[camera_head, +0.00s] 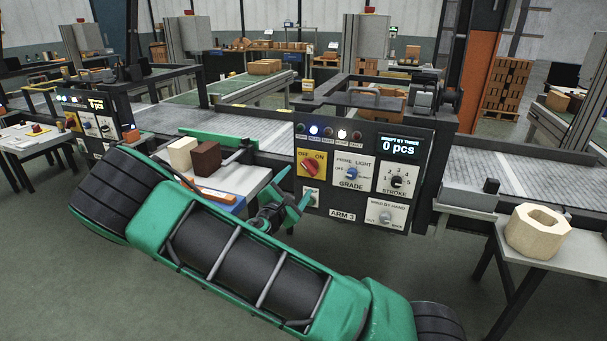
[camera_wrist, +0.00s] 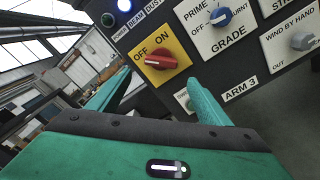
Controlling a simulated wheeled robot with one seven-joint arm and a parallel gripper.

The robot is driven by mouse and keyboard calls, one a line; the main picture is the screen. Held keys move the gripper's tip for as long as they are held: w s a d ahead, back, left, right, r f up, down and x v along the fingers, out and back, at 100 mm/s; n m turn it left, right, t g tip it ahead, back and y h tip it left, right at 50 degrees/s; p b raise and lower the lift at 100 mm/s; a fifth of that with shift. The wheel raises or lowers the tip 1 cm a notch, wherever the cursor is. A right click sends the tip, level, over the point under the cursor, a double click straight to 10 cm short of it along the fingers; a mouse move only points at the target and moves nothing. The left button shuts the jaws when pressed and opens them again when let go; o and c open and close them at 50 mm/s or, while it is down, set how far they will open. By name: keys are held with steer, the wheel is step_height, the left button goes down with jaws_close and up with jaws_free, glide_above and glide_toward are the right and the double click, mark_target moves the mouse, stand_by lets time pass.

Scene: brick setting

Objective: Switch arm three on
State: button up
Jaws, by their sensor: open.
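The ARM 3 control panel (camera_head: 363,178) stands in front of me, with its label (camera_head: 342,214) along the bottom. Its red rotary switch (camera_head: 310,167) sits on a yellow plate marked OFF and ON. In the wrist view the red knob (camera_wrist: 160,61) lies roughly sideways with a pale mark at its left end, seemingly on the OFF side. My gripper (camera_head: 285,190) is open and empty, below and left of the switch in the head view. In the wrist view its two green fingers (camera_wrist: 160,82) are spread below the knob, apparently not touching it.
The panel also carries a GRADE knob (camera_head: 351,174), a STROKE knob (camera_head: 397,181), a WIND BY HAND knob (camera_head: 386,217) and a display reading 0 pcs (camera_head: 398,147). A cream block (camera_head: 182,154) and a brown block (camera_head: 206,158) stand on a table to the left. A hollow wooden block (camera_head: 537,231) stands right.

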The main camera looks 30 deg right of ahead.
mark_target(309, 167)
steer(key=x, duration=0.9)
steer(key=shift+d, duration=0.1)
steer(key=c, duration=1)
